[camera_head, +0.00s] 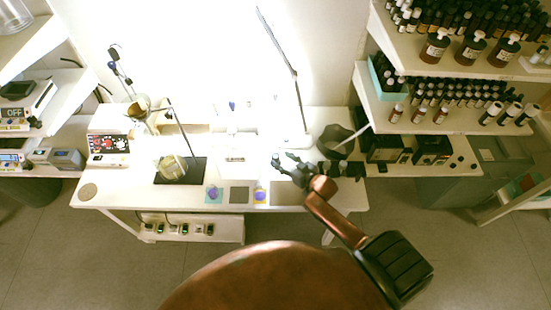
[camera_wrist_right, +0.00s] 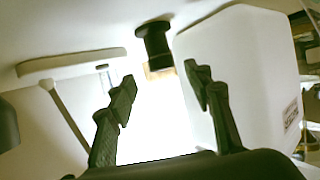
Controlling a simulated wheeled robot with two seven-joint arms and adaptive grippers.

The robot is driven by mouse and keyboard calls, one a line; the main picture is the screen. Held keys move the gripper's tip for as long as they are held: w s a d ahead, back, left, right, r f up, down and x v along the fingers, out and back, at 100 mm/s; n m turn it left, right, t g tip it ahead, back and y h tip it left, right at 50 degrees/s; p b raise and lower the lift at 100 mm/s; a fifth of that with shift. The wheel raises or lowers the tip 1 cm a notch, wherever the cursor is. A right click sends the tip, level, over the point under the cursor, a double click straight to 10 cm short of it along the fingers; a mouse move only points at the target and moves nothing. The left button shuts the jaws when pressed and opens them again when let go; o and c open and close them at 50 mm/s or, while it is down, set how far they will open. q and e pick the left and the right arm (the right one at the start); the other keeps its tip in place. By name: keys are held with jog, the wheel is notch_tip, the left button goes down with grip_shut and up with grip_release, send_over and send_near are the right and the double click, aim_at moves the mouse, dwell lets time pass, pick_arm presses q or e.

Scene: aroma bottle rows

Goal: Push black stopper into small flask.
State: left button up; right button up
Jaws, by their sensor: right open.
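My right gripper (camera_head: 283,160) is over the right part of the white table in the head view. In the right wrist view my right gripper (camera_wrist_right: 162,84) has its two dark fingers spread, with nothing between them. A black, spool-shaped piece (camera_wrist_right: 153,42), perhaps the stopper, shows beyond the fingertips and apart from them, with a tan block beside it. I cannot single out the stopper in the head view. Which one is the small flask is too small to tell. My left gripper is not in view.
A glass beaker (camera_head: 172,167) stands on a black mat at the table's left. Shelves of bottles (camera_head: 450,92) are at the right.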

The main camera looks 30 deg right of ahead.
aim_at(277, 157)
jog(key=x, duration=0.4)
jog(key=shift+s+a+f, duration=0.1)
jog(key=shift+a, duration=0.05)
jog(key=shift+c, duration=0.4)
jog(key=c, duration=1)
